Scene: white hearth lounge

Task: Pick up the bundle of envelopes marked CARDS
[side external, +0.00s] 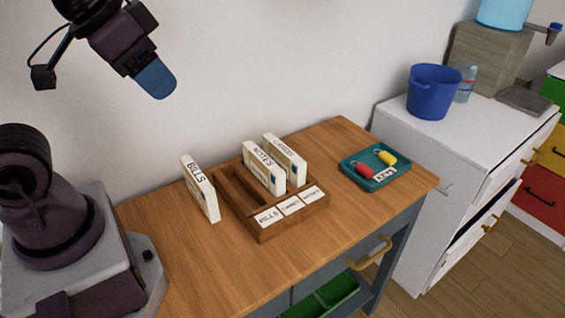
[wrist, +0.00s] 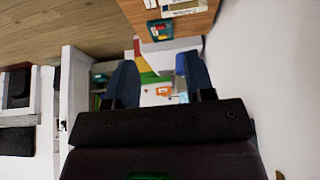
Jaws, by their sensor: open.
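The bundle marked CARDS (side external: 286,159) is white and stands upright at the right side of the wooden rack (side external: 262,234), beside the bundle marked NOTES (side external: 263,168). I cannot tell exactly which slot it is in. The rack's front carries BILLS, CARDS and NOTES labels. The bundle marked BILLS (side external: 200,188) stands on the table left of the rack. My gripper (side external: 156,80) is high above the table, up and left of the bundles, apart from everything. In the wrist view its two blue fingers (wrist: 160,82) are spread with nothing held between them.
A teal tray (side external: 355,179) with red and yellow key tags sits right of the rack. A white cabinet (side external: 440,150) with a blue bucket (side external: 433,91) and a bottle stands further right. The wall is close behind the table. The table's front left (side external: 200,260) is clear.

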